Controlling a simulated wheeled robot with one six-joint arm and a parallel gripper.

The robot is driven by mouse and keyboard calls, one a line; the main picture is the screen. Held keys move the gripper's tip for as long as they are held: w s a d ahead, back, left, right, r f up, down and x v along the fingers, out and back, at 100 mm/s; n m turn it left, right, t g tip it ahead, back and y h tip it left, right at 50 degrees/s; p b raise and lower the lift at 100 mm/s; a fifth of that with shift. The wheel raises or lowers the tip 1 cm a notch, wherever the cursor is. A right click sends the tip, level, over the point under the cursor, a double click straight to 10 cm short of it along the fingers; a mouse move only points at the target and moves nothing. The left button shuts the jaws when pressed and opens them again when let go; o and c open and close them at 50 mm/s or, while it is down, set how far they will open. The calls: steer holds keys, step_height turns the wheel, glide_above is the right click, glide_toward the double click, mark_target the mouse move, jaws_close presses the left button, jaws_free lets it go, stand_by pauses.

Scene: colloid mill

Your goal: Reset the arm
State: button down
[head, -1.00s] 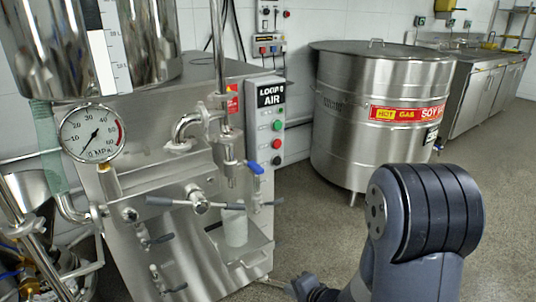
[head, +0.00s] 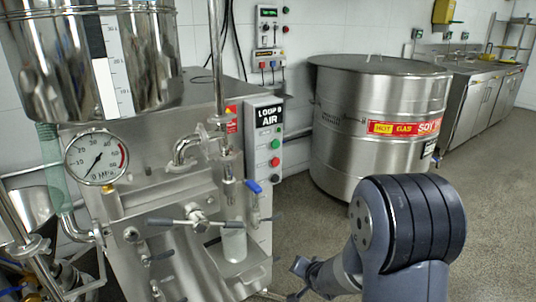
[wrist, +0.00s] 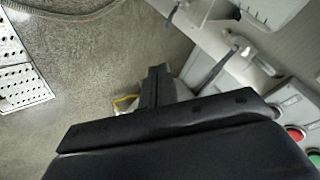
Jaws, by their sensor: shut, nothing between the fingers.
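My dark grey arm rises at the lower right of the head view, with a thick ribbed black joint nearest the camera. Its far end, with my gripper (head: 301,267), points left at the bottom centre, in front of the steel mill's lower right side. In the wrist view my gripper (wrist: 154,84) shows as dark fingers close together, with nothing held. The wide dark wrist housing fills the bottom of that view and hides what is behind it. A gap to the mill cannot be judged exactly.
The steel mill (head: 190,270) stands left, with a pressure gauge (head: 97,160), a button panel (head: 265,185) and a pale cylindrical container (head: 234,243) on its tray. A large steel drum (head: 340,155) stands behind my arm. Open floor (head: 490,190) lies to the right.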

steer(key=shift+w+r+n+g+h+p, duration=0.15)
steer(key=shift+w+r+n+h+p, duration=0.1)
steer(key=shift+w+r+n, duration=0.35)
steer(key=shift+w+r+n+g+h+p, duration=0.15)
steer(key=shift+w+r+n+h+p, duration=0.15)
steer(key=shift+w+n, duration=0.3)
steer(key=shift+r, duration=0.1)
